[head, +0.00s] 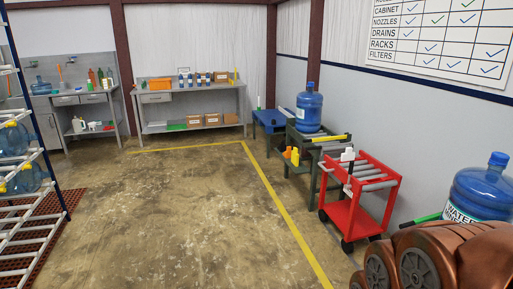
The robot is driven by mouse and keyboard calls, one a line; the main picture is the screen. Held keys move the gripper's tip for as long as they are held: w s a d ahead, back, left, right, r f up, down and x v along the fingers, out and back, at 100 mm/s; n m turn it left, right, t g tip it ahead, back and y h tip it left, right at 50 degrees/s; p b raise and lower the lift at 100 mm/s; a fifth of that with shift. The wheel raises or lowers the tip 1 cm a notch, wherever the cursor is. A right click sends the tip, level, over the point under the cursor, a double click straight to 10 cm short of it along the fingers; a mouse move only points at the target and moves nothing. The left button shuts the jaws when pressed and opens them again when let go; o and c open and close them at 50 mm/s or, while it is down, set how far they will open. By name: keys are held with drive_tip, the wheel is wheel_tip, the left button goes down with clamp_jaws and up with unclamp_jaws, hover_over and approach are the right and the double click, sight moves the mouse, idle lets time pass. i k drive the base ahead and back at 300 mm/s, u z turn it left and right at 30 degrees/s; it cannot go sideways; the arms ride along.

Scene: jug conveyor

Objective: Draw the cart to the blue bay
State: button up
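A red cart (352,218) with grey rollers on top stands on dark wheels at the right, beside the grey wall. Its top carries no jug. A small white and black fitting (348,156) shows at its left side. A blue stand (262,121) stands farther back along the same wall; I cannot tell whether it is the blue bay. Between them is a dark green roller stand (300,146) bearing a blue water jug (309,108). My brown arm covers the bottom right corner. My gripper is not in view.
Another water jug (482,190) stands at the right edge near a green bar (420,220). A metal rack with jugs (22,178) is at the left. A workbench (190,94) stands at the back. The floor inside the yellow line (282,207) is clear.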

sight(349, 201)
drive_tip(key=u, duration=0.25)
drive_tip(key=i, duration=3.6)
drive_tip(key=u, duration=0.05)
